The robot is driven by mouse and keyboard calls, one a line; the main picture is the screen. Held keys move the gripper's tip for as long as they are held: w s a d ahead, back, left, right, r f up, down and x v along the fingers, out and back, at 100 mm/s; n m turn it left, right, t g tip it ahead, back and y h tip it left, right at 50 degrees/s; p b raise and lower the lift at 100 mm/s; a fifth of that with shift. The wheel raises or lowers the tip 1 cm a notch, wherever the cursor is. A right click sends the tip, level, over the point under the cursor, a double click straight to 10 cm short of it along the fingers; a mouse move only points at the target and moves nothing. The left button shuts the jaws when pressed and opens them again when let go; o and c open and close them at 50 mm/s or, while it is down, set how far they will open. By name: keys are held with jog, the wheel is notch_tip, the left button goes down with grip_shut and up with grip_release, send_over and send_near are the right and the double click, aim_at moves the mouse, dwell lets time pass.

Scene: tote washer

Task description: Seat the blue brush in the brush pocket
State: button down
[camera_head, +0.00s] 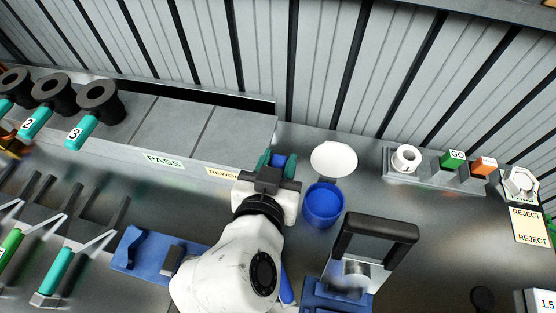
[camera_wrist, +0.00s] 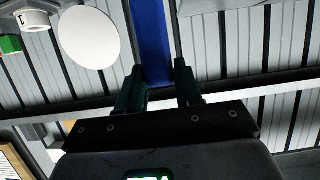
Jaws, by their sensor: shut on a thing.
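My gripper (camera_head: 277,164) is in the middle of the head view, its dark teal fingers pointing away toward the back wall. It is shut on the blue brush (camera_head: 279,159), of which only a small blue piece shows between the fingers there. In the wrist view, the brush (camera_wrist: 151,35) is a flat blue bar running from between the fingertips (camera_wrist: 159,78) to the top edge. Its far end is out of that view. I cannot tell for sure which thing is the brush pocket; a blue fixture (camera_head: 132,249) with upright ends lies left of my arm.
A round blue cup (camera_head: 323,205) and a white disc (camera_head: 333,158) are just right of my gripper. A black-handled blue device (camera_head: 374,228) stands in front. A grey shelf (camera_head: 180,130) lies left, a block rack (camera_head: 435,179) right. Bare bench lies between cup and rack.

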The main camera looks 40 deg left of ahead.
jog(key=shift+f, duration=0.1)
jog(key=shift+f+b, duration=0.5)
jog(key=shift+f, duration=0.1)
dwell(0.3)
jog(key=shift+f+b, duration=1.15)
jog(key=shift+f, duration=0.3)
